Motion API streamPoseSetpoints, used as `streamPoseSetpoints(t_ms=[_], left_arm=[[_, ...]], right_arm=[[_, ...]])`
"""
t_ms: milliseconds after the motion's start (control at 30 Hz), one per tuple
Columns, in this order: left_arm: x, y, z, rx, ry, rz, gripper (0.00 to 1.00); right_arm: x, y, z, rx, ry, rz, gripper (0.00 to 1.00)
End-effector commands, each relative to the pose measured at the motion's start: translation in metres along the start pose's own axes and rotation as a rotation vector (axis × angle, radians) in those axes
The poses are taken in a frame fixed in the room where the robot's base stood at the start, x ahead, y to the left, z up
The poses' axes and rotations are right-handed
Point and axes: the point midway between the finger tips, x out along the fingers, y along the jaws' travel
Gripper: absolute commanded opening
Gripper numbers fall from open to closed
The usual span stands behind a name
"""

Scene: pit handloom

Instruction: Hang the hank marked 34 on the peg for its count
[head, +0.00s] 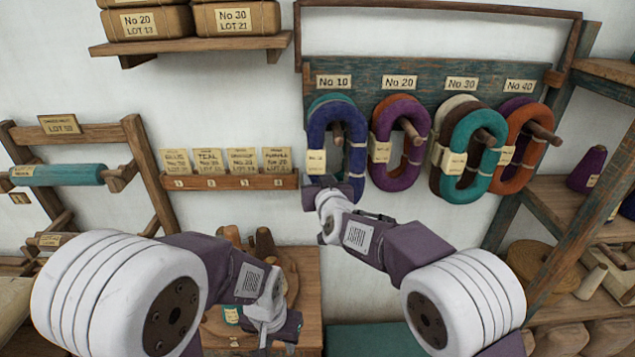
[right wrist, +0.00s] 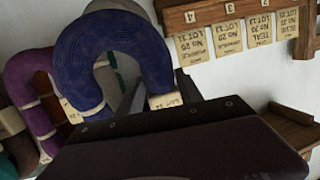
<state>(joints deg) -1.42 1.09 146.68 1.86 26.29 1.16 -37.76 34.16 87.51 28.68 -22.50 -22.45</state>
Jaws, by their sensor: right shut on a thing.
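A blue hank (head: 357,150) is at the No 10 peg (head: 338,133), in front of a teal hank; the peg shows inside its loop. My right gripper (head: 328,186) is shut on the lower left part of this blue hank. In the right wrist view the hank (right wrist: 75,62) fills the upper left, and its tag (right wrist: 166,100) beside the fingers seems to end in 34, though blurred. The peg plates read No 10, No 20, No 30 and No 40. My left gripper (head: 284,326) is low over the wooden stool; its jaws are unclear.
Purple (head: 386,135), teal (head: 455,150) and orange (head: 528,160) hanks hang on the other pegs. A card rail (head: 232,182) is left of the board. The stool (head: 305,275) holds several cones. Shelving (head: 550,195) stands at the right.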

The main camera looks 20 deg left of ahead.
Motion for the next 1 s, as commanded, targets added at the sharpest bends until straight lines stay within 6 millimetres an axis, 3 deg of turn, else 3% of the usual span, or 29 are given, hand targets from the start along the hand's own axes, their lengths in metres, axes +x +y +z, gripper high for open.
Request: streamPoseSetpoints(t_ms=[300, 1000], left_arm=[[0.012, 0.000, 0.001, 0.000, 0.000, 0.000, 0.36], [0.015, 0.000, 0.002, 0.000, 0.000, 0.000, 0.36]], right_arm=[[0.014, 0.003, 0.017, 0.001, 0.002, 0.000, 0.00], [0.017, 0.002, 0.029, 0.002, -0.016, -0.001, 0.00]])
